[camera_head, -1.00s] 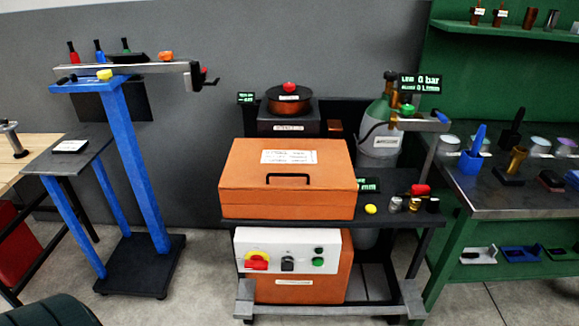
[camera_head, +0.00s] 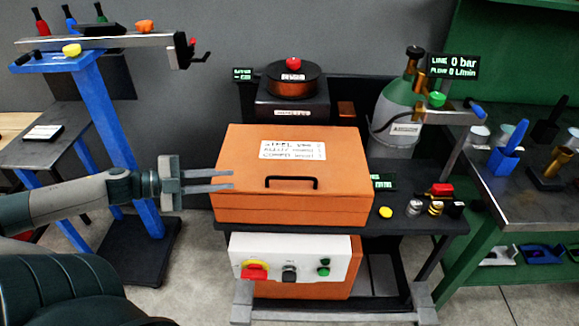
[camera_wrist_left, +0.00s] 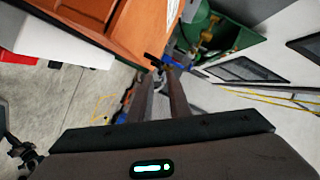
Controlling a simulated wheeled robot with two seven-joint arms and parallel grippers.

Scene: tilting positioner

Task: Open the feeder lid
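The feeder is an orange box with a closed lid (camera_head: 245,165), a white label and a black bar handle (camera_head: 291,182) on the lid's front part. It stands on a dark cart in the middle of the head view. My left gripper (camera_head: 233,181) comes in from the left with two parallel fingers apart. Its tips overlap the left side of the box in the head view, left of the handle; whether they touch it I cannot tell. The left wrist view shows the two fingers (camera_wrist_left: 155,82) with the orange box (camera_wrist_left: 95,30) beyond and the dark handle near their tips. My right gripper is not in view.
Below the box is a white control panel (camera_head: 290,258) with a red-yellow switch. A gas cylinder (camera_head: 398,115) and display stand behind right. A blue stand (camera_head: 115,130) is at the left. A round-topped unit (camera_head: 292,92) sits behind the lid.

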